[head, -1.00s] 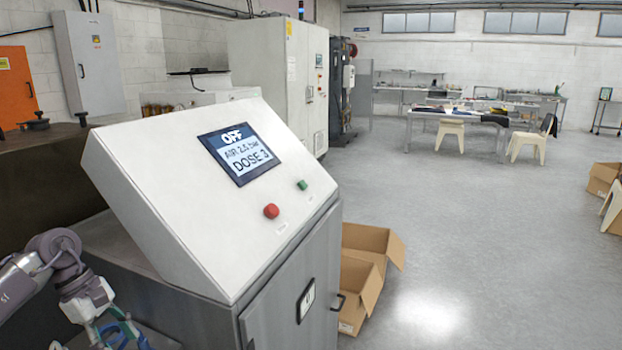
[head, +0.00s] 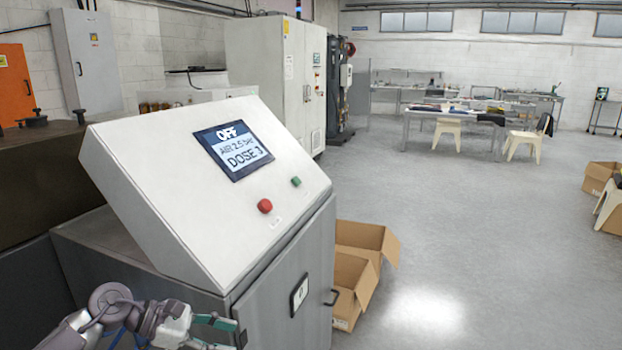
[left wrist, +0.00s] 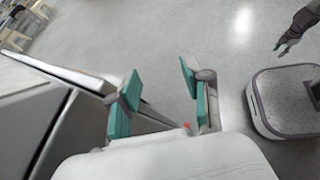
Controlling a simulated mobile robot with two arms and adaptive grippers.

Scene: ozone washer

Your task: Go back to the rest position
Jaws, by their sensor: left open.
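My left gripper (head: 222,334) is low in the head view, in front of the grey cabinet below the sloped control panel (head: 150,180). Its green-padded fingers are apart and empty, as the left wrist view (left wrist: 163,98) also shows. The panel's screen (head: 232,150) reads OFF, AIR 2.5 bar, DOSE 3. Below the screen are a red button (head: 265,206) and a green button (head: 296,182). What seems to be my right gripper (left wrist: 288,42) is small and dark at the upper right of the left wrist view; its jaw opening is unclear.
The grey cabinet (head: 285,280) with a black door handle stands close beside my left arm. Open cardboard boxes (head: 352,290) are on the floor just right of it. Grey floor (head: 480,240) to the right is clear. Tables and chairs (head: 455,120) are far back.

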